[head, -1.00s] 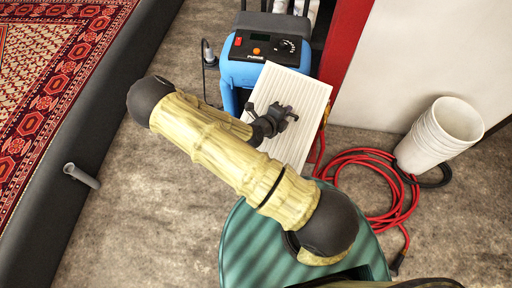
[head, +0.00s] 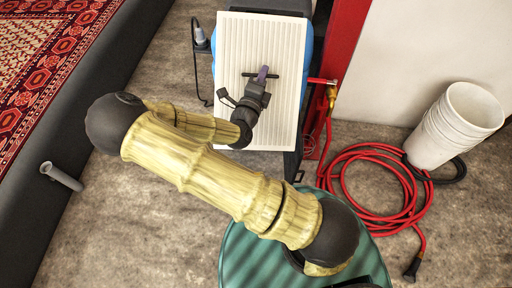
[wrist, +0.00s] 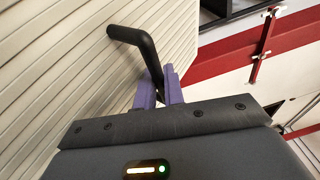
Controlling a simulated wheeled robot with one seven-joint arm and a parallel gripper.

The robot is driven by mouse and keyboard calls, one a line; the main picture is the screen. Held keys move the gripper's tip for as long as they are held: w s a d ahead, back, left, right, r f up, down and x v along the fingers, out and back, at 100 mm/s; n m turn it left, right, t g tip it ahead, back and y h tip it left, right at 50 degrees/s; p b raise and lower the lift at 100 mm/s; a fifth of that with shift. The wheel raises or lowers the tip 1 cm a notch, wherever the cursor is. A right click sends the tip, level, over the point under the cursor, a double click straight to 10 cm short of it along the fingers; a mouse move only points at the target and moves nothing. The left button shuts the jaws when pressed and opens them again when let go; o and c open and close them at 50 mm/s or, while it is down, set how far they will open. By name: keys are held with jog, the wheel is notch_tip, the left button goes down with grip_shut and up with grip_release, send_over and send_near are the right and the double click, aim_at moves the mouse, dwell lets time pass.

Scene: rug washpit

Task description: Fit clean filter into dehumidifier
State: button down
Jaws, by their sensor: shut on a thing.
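The clean filter is a white ribbed panel (head: 285,118) with a dark bar handle in its middle. It stands roughly upright in the head view, in front of the blue dehumidifier (head: 318,45) and hiding most of it. My gripper (head: 262,76) is at the filter's middle, shut on the handle. In the wrist view, the purple fingertips (wrist: 159,88) close around the black handle (wrist: 140,40), and the ribbed face (wrist: 60,70) fills the left side. The slot of the dehumidifier is hidden, and I cannot tell whether the filter touches the machine.
A red hose (head: 345,190) lies coiled on the floor to the right, beside stacked white buckets (head: 458,125). A red post (head: 343,60) stands right of the dehumidifier. A dark pit edge (head: 95,130) and a patterned rug (head: 45,50) are on the left.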

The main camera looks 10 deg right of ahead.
jog(key=w+f+m+h+b, duration=0.2)
jog(key=f+h+b, duration=0.2)
jog(key=f+b, duration=0.9)
jog(key=w+f+m+h+b, duration=0.2)
jog(key=f+m+h+b, duration=0.1)
jog(key=f+b, duration=1)
jog(key=w+a+f+m+t+h+b, duration=0.1)
jog(key=f+h+b, duration=0.4)
jog(key=f+b, duration=0.8)
notch_tip(320, 180, down, 9)
jog(key=shift+w+f+m+b, duration=0.15)
jog(key=shift+w+m+b, duration=0.15)
jog(key=shift+w+m, duration=0.55)
jog(key=shift+w+n, duration=0.25)
jog(key=shift+w, duration=0.05)
